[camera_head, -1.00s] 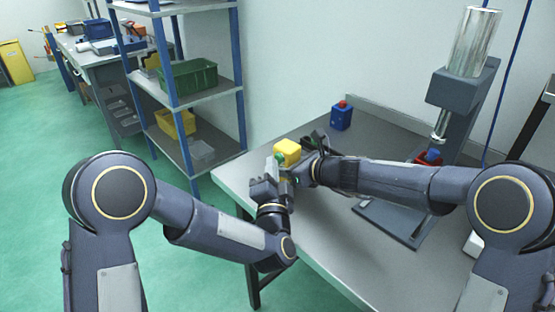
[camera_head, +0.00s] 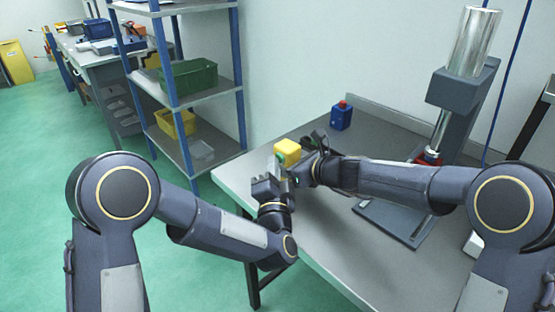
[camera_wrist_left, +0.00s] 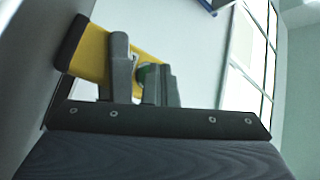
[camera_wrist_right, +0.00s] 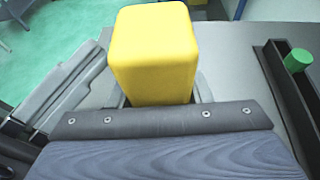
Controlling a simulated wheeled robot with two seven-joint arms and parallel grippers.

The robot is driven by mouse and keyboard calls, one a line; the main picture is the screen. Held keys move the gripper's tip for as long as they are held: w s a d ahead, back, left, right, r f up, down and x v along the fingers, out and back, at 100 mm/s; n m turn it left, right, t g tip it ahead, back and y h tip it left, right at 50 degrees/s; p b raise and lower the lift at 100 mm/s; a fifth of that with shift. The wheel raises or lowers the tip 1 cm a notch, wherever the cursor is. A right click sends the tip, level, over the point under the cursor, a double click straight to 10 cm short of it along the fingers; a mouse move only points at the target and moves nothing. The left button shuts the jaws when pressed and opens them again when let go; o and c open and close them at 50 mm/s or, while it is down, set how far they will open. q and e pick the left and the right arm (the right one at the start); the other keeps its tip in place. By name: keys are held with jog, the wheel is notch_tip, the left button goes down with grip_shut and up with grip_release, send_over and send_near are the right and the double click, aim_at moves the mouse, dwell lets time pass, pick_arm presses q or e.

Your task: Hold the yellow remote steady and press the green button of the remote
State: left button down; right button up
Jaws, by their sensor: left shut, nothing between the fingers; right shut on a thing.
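The yellow remote (camera_head: 288,149) is a block held above the table's left end in my right gripper (camera_head: 299,168). The right wrist view shows the remote (camera_wrist_right: 155,52) upright between the fingers, which are partly hidden behind it. The green button (camera_head: 279,158) is on the remote's left side; the left wrist view shows it (camera_wrist_left: 149,72) partly hidden by my left fingers. My left gripper (camera_head: 277,172) is shut and empty, its tips at the button. Whether they touch it is unclear.
A grey press (camera_head: 463,90) stands on the table (camera_head: 330,220), its ram down on a red piece (camera_head: 430,157). A blue block with a red top (camera_head: 341,117) stands at the back. A dark holder with a green cylinder (camera_wrist_right: 298,60) lies right of the remote. Shelves (camera_head: 196,85) stand behind.

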pick_arm(q)
jog(key=shift+s+a, duration=0.5)
jog(key=shift+s, duration=0.15)
jog(key=shift+s+a, duration=1.65)
jog(key=shift+s, duration=0.2)
pick_arm(e)
jog(key=o, duration=1.1)
jog(key=shift+o, duration=0.2)
jog(key=shift+d, duration=0.1)
